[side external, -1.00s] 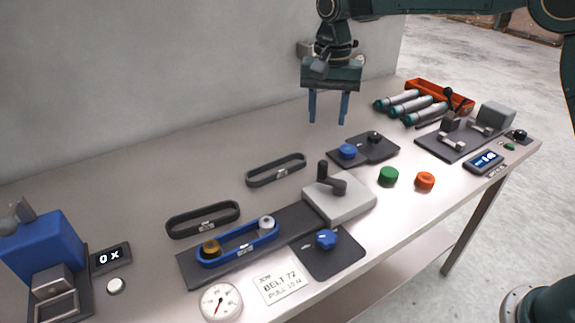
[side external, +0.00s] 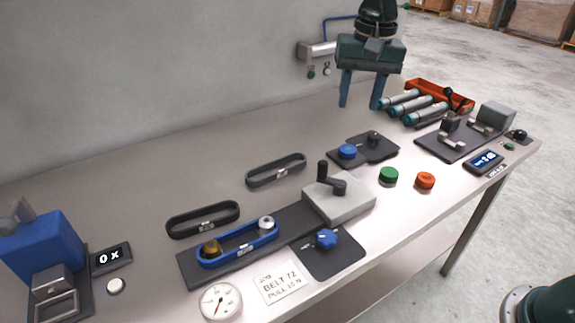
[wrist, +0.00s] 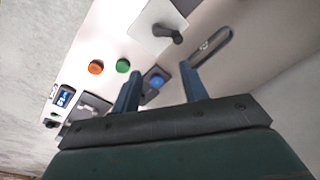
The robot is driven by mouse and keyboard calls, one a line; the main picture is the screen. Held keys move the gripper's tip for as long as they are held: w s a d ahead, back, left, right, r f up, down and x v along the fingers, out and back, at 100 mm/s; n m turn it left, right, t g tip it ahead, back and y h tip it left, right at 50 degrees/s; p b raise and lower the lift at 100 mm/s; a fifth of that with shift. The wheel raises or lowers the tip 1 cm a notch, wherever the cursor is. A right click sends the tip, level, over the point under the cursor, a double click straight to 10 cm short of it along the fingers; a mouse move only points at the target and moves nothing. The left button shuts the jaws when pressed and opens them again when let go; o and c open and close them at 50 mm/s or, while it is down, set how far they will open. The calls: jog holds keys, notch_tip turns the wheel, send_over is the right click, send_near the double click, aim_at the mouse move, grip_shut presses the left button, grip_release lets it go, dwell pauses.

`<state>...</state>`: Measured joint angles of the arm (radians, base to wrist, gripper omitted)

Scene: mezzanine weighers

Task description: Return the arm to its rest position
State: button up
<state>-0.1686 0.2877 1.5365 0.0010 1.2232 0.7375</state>
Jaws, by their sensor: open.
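My gripper (side external: 361,90) hangs above the back of the bench in the side external view, its two blue fingers apart and pointing down. Nothing is between the fingers. In the wrist view my gripper (wrist: 162,88) also shows open and empty, with a blue knob (wrist: 155,82) on the bench below. The gripper is clear of the bench top and touches nothing that I can see.
A blue belt (side external: 238,244) loops around two pulleys on a dark plate. Two dark belts (side external: 203,219) lie behind it. A grey crank block (side external: 340,205), green button (side external: 388,174), orange button (side external: 425,180), several rollers (side external: 404,104) and a red tray (side external: 425,86) stand rightward.

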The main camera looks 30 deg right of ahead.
jog(key=s+d+r+n+t, duration=0.1)
jog(key=s+d+r+n, duration=0.15)
jog(key=s, duration=0.45)
jog(key=s+d+r+n+t, duration=0.1)
jog(key=s+d+r, duration=0.15)
jog(key=s, duration=0.45)
jog(key=s+d+f+n+t, duration=0.1)
jog(key=s+f, duration=0.2)
jog(key=s, duration=0.4)
jog(key=s+d+f+n+t, duration=0.1)
jog(key=s+f+n, duration=0.1)
jog(key=s, duration=0.4)
jog(key=shift+s+d+f+t, duration=0.3)
jog(key=shift+s+d+f, duration=0.05)
jog(key=shift+f, duration=0.1)
jog(key=shift+w, duration=0.1)
dwell(0.5)
